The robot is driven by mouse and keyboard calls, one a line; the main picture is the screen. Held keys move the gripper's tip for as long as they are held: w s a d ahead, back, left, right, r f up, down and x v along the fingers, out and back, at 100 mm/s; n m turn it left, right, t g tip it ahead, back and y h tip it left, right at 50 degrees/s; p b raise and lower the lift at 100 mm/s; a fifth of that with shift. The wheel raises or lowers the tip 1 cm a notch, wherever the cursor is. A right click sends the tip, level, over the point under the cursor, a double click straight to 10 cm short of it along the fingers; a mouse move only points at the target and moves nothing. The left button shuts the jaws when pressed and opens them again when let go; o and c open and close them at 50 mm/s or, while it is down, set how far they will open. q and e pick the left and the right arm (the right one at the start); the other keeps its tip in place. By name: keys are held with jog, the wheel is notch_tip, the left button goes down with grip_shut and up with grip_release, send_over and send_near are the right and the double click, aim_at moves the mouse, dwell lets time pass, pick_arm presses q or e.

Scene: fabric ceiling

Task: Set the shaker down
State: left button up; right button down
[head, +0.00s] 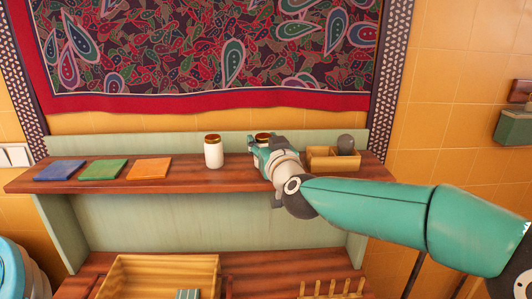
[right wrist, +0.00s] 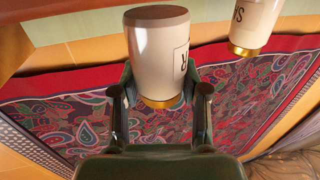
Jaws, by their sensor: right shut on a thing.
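A white shaker (right wrist: 157,55) with a gold-brown cap is between the fingers of my right gripper (right wrist: 160,100), which is shut on it. The right wrist view is upside down, with the shaker's cap low and its base at the top. Its underside shows there, so it looks clear of the shelf. In the head view my right gripper (head: 262,150) is over the upper wooden shelf (head: 190,178) and hides most of the shaker; mainly the cap (head: 263,135) shows. A second white shaker (head: 213,153) stands upright on the shelf to the left. My left gripper is not in view.
Blue (head: 60,170), green (head: 103,169) and orange (head: 150,168) flat squares lie on the shelf's left part. A small wooden box (head: 335,162) with a dark rounded thing (head: 346,143) is just right of my gripper. A wooden crate (head: 125,270) stands below.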

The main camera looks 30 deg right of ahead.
jog(key=shift+f, duration=0.75)
jog(key=c, duration=0.6)
grip_release()
jog(key=shift+r, duration=0.1)
jog(key=v, duration=1.2)
jog(key=shift+b, duration=0.3)
jog(key=shift+d, duration=0.1)
